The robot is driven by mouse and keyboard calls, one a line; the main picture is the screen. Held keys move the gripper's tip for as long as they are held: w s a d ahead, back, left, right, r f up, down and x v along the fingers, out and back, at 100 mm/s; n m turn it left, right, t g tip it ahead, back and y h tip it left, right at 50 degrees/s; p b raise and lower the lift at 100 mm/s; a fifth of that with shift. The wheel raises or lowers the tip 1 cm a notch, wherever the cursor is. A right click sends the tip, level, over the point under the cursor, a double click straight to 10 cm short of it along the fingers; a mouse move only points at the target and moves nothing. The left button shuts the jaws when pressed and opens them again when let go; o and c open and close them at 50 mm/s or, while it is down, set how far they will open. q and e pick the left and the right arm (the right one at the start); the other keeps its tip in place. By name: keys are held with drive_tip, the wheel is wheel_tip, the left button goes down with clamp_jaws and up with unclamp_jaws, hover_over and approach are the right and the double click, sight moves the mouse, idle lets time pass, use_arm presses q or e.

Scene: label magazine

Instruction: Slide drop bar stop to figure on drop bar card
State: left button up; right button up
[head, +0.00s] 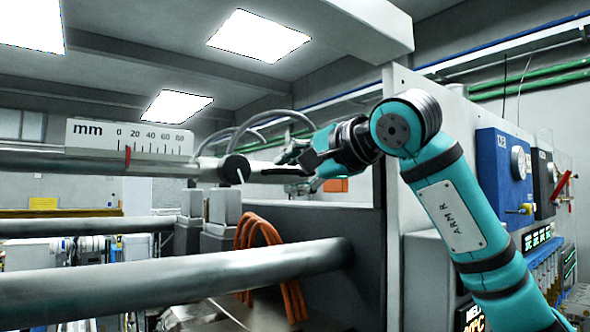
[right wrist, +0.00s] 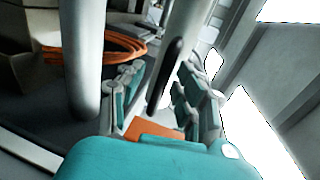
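The drop bar (head: 95,161) is a grey horizontal rod at the left of the head view, below a white mm scale (head: 130,138) marked 0 to 80. A red pointer (head: 127,156) stands between 0 and 20. A black round knob with a white mark (head: 235,169), seemingly the stop, sits near the rod's right end. My right gripper (head: 297,165) is right of this knob, at a dark bar piece. In the right wrist view its fingers (right wrist: 160,90) are apart, with a dark-slotted bar (right wrist: 178,50) between or just beyond them; contact is unclear. I cannot identify the card. My left gripper is out of view.
Thick grey rods (head: 180,279) cross the lower left. Orange hose (head: 262,250) hangs by the dark cabinet (head: 330,240).

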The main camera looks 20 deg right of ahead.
drive_tip(key=c, duration=0.6)
clamp_jaws()
drive_tip(key=shift+a, duration=0.1)
